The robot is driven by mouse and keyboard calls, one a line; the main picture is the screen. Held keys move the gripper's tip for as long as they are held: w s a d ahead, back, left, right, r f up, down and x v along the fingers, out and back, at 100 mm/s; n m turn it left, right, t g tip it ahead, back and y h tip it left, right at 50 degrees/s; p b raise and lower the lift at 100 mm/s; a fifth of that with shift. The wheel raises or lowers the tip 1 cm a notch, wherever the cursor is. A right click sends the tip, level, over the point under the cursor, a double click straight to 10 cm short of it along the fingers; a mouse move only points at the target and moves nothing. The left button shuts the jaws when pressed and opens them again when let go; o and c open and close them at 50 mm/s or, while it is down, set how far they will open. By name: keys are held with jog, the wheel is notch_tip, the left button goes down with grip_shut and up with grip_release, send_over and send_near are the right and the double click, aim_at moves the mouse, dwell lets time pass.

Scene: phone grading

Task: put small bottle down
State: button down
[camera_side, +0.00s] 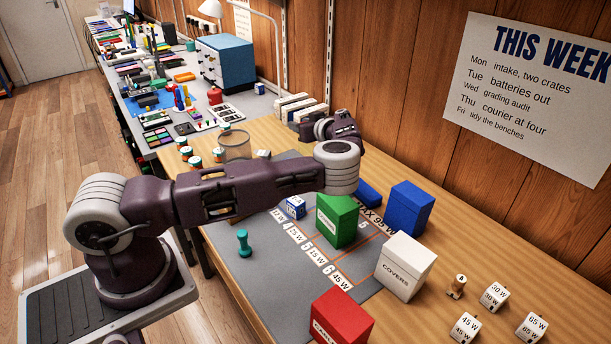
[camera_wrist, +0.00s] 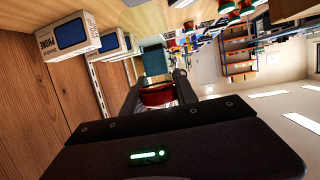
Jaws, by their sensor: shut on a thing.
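My gripper (camera_wrist: 160,82) is shut on a small bottle (camera_wrist: 158,97), a dark red, round body seen between the two fingers in the wrist view. In the side view my wrist is raised over the bench near the wall, behind the green box. The held bottle is hidden or too small to tell there. Several other small bottles with green caps and orange labels stand on the bench to the left, one of them a small bottle (camera_side: 186,153). The grey mat (camera_side: 262,262) lies below my arm.
A green box (camera_side: 337,220), blue box (camera_side: 410,208), white covers box (camera_side: 404,266) and red box (camera_side: 341,318) stand around the mat. A clear round container (camera_side: 235,146) stands by the bottles. White phone boxes (camera_side: 292,105) line the wall. A teal pawn-shaped piece (camera_side: 244,243) stands on the mat.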

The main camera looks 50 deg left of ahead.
aim_at(302, 152)
notch_tip(302, 152, down, 10)
jog(key=shift+r, duration=0.15)
jog(key=c, duration=1)
grip_release()
jog(key=shift+o, duration=0.2)
